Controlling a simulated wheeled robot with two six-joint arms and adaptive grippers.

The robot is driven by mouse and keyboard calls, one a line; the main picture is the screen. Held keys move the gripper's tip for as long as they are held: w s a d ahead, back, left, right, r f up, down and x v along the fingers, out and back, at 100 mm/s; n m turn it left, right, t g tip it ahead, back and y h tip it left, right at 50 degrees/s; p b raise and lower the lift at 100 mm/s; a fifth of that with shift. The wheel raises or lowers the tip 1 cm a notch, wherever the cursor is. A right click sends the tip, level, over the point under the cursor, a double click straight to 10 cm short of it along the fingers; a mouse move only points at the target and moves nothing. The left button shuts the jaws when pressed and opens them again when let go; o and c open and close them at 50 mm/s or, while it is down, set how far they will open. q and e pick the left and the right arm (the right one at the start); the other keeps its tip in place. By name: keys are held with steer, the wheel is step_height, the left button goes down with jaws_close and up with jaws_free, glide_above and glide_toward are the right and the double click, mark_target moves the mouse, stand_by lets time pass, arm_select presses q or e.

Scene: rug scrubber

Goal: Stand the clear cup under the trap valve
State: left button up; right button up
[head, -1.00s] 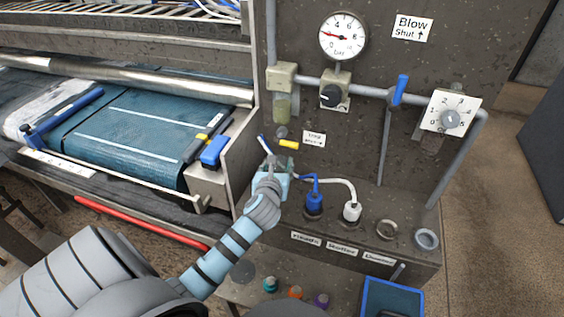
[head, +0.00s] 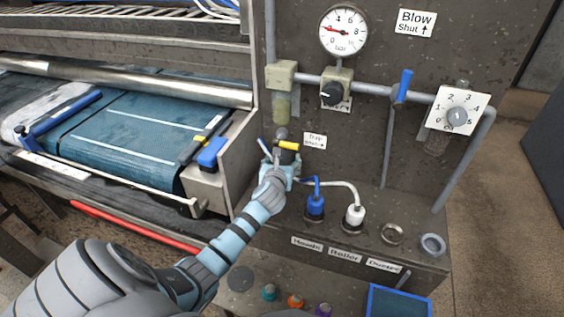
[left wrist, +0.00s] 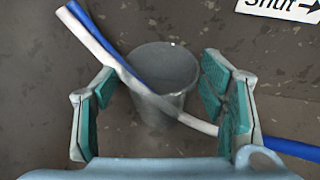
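The clear cup (left wrist: 150,108) looks grey and upright between the spread fingers of my left gripper (left wrist: 155,110) in the left wrist view. Gaps show between the cup and both finger pads. A blue and a white hose (left wrist: 104,42) cross in front of it. In the head view my left gripper (head: 281,165) is just below the trap valve (head: 281,133) with its yellow lever (head: 289,146). The cup cannot be made out there behind the gripper. Whether it stands on anything is hidden. My right gripper is not in view.
A blue plug (head: 315,206) and a white plug (head: 354,216) stand on the ledge right of the gripper, their hoses running to it. An empty socket (head: 392,234) and a grey ring (head: 432,245) lie further right. The machine's side wall (head: 240,165) is close on the left.

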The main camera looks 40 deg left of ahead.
arm_select(q)
steer(key=shift+s+d+r, duration=0.15)
steer(key=shift+s+r, duration=0.05)
steer(key=p+v, duration=0.4)
steer(key=v, duration=0.7)
steer(key=shift+r, duration=0.1)
steer(key=shift+s+d, duration=0.15)
steer(key=shift+s, duration=0.1)
